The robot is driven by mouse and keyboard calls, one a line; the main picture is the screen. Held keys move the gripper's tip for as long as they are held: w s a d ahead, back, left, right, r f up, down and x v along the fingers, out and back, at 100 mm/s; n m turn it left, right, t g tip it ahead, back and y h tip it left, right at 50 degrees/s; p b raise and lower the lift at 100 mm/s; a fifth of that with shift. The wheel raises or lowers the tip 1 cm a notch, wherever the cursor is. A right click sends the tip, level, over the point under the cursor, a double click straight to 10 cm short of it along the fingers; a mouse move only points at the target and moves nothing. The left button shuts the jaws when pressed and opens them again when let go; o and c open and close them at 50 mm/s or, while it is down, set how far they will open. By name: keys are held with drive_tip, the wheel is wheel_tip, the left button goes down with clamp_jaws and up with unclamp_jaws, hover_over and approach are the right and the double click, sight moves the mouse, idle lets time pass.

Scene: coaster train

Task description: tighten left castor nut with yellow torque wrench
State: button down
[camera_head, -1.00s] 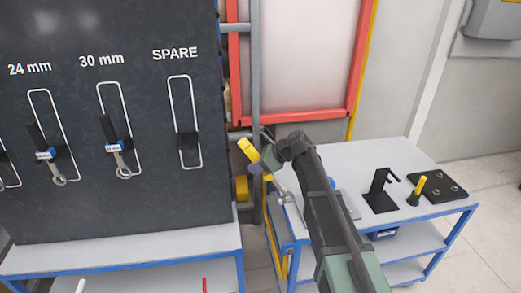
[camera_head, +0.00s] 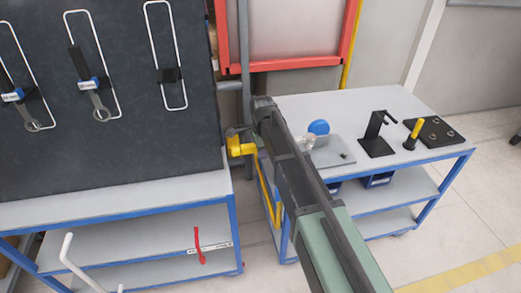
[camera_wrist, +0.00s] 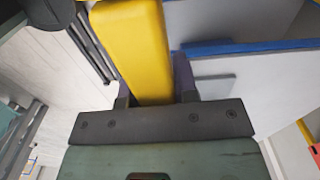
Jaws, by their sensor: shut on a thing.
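In the wrist view, my gripper (camera_wrist: 155,92) is shut around a thick yellow bar (camera_wrist: 135,40), which looks like the handle of the yellow torque wrench. In the head view, my arm covers most of the gripper and tool. A yellow piece (camera_head: 241,147) shows just left of my arm, beside the board table's end; I cannot tell whether it is the handle or part of something behind. I cannot make out the left castor nut in either view.
A dark board (camera_head: 90,110) with hung wrenches stands on a blue-framed table (camera_head: 100,207) at left. A blue-framed cart (camera_head: 350,100) at right carries a blue round part (camera_head: 318,127), a black stand (camera_head: 377,138) and a yellow-handled tool (camera_head: 414,132). A red-framed panel (camera_head: 290,65) is behind.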

drive_tip(key=shift+f+b, duration=1.8)
drive_tip(key=shift+f, duration=0.25)
drive_tip(key=shift+f+b, duration=0.95)
drive_tip(key=shift+b, duration=0.05)
drive_tip(key=shift+f+b, duration=0.85)
drive_tip(key=shift+b, duration=0.05)
drive_tip(key=shift+w+a+m, duration=0.15)
drive_tip(key=shift+w+m, duration=0.7)
drive_tip(key=shift+w, duration=0.35)
drive_tip(key=shift+w+a+m, duration=0.1)
drive_tip(key=shift+w+m, duration=0.75)
drive_tip(key=shift+w, duration=0.35)
idle(1.7)
